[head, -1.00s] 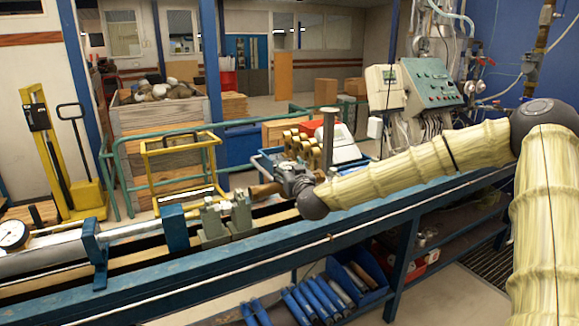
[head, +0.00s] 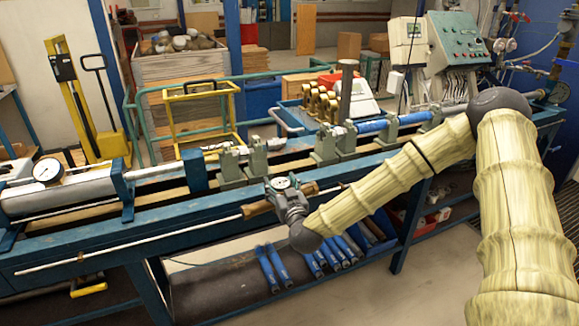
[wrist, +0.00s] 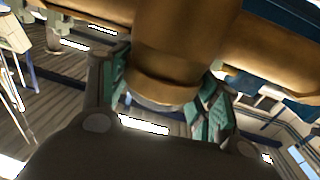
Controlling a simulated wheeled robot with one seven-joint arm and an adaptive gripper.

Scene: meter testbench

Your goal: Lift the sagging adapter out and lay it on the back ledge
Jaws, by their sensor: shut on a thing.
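My gripper (head: 288,200) is shut on a brass-brown piece (head: 258,208) with pipe ends on both sides. A round dial shows on top of it in the head view. The piece is in front of the bench's front rail. In the wrist view, teal finger pads press both sides of the brass body (wrist: 175,45). On the bench line, grey clamp stands (head: 230,167) sit left of a gap, and more stands (head: 325,146) sit right of it. A blue tube (head: 372,127) and a silver fitting (head: 222,148) lie in line. I cannot tell which part is the sagging adapter.
The blue bench (head: 70,247) runs across the view. Behind it, a blue tray (head: 290,122) holds several brass parts (head: 318,104) beside a grey post (head: 346,88). Blue tubes (head: 268,268) lie on the lower shelf. A pressure gauge (head: 47,169) sits at left.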

